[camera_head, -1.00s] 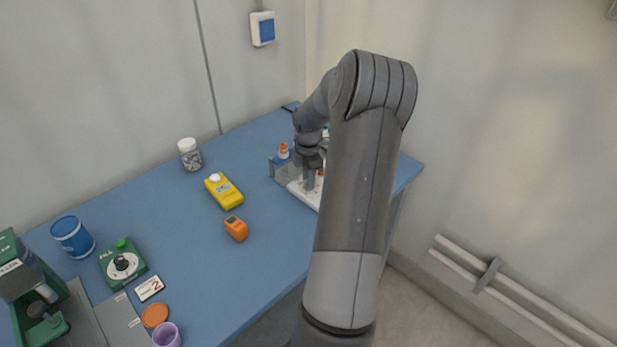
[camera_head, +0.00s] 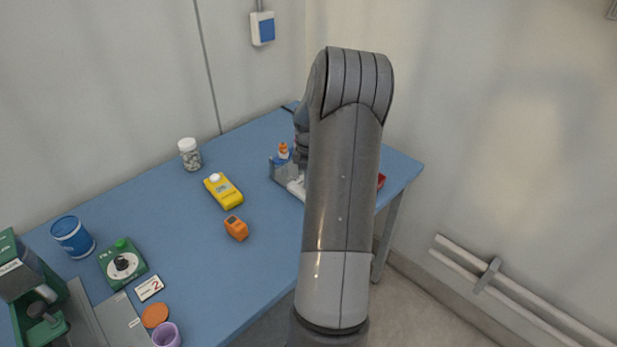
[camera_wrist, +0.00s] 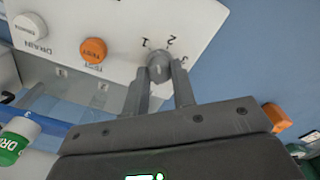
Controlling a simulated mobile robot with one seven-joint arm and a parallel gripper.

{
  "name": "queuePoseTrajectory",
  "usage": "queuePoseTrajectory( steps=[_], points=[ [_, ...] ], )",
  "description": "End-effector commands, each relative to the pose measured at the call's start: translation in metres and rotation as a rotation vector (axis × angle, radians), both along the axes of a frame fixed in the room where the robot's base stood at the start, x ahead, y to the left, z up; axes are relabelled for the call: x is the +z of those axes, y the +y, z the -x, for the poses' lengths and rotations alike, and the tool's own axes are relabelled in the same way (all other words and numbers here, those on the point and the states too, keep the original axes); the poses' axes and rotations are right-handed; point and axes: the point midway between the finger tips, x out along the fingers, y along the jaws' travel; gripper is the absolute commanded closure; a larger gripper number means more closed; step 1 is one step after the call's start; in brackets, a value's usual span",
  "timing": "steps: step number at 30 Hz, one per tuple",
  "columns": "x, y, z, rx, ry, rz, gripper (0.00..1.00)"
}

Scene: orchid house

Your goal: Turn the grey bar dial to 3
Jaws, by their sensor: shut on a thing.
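The grey bar dial (camera_wrist: 158,60) sits on a white panel (camera_wrist: 125,25) with the marks 1, 2 and 3 around it. My gripper (camera_wrist: 159,72) is shut on the dial, one finger on each side, in the wrist view. The dial is partly covered by the fingers, and I cannot tell clearly which mark its bar points at. In the head view a corner of the white panel (camera_head: 297,189) shows, while my arm hides the dial and my fingertips.
An orange button (camera_wrist: 93,50) and a white button (camera_wrist: 30,25) share the panel. A bottle with an orange cap (camera_head: 283,151) stands behind it. A yellow bottle (camera_head: 223,190) and an orange device (camera_head: 236,228) lie to the left. A red thing (camera_head: 381,180) shows at right.

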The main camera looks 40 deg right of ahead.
Motion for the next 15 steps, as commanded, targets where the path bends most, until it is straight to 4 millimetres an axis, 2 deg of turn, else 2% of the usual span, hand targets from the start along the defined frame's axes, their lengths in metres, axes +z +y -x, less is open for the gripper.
queuePoseTrajectory(
  steps=[15],
  points=[
    [0.0004,0.0,-0.0005,-0.491,0.0,0.001,0.99]
  ],
)
